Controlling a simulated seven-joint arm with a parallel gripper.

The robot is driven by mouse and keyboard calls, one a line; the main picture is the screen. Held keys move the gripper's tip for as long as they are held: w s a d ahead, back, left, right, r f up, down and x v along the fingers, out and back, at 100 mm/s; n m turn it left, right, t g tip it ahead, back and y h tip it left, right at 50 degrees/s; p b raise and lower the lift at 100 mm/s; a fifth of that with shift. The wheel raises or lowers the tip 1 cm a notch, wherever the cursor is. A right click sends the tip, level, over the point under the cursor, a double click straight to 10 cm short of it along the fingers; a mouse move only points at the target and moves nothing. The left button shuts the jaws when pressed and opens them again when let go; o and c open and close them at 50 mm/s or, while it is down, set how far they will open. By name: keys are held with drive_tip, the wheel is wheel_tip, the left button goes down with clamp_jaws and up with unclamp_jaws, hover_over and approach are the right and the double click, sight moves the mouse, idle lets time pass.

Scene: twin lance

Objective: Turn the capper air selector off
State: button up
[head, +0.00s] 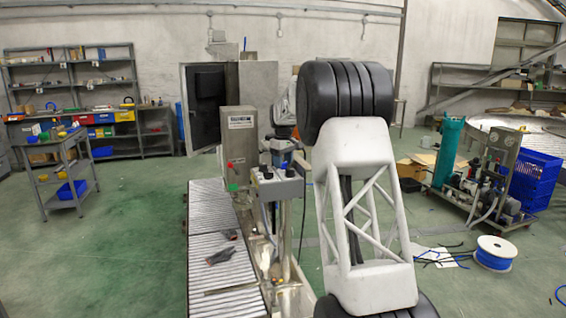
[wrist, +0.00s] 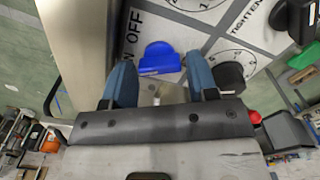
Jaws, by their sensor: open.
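The blue selector knob (wrist: 160,56) is on a pale grey control panel (wrist: 176,27) in the wrist view. A printed "OFF" (wrist: 134,22) shows up and left of it, with part of another word below. I cannot tell which label the knob points to. My gripper (wrist: 160,70) is open, its two blue fingers on either side of the knob's lower part. No clear contact shows. In the head view the control box (head: 276,184) stands beside the conveyor, and my gripper is hidden there.
A red button (wrist: 253,117) lies lower right. In the head view, a roller conveyor (head: 215,252) runs left of the control box.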

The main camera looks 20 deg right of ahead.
drive_tip(key=c, duration=0.6)
drive_tip(key=shift+c, duration=0.2)
drive_tip(key=shift+m, duration=0.3)
drive_tip(key=m, duration=0.5)
drive_tip(key=shift+d, duration=0.1)
drive_tip(key=m, duration=0.6)
drive_tip(key=shift+d+r, duration=0.1)
drive_tip(key=shift+d, duration=0.05)
drive_tip(key=shift+m, duration=0.3)
drive_tip(key=o, duration=0.6)
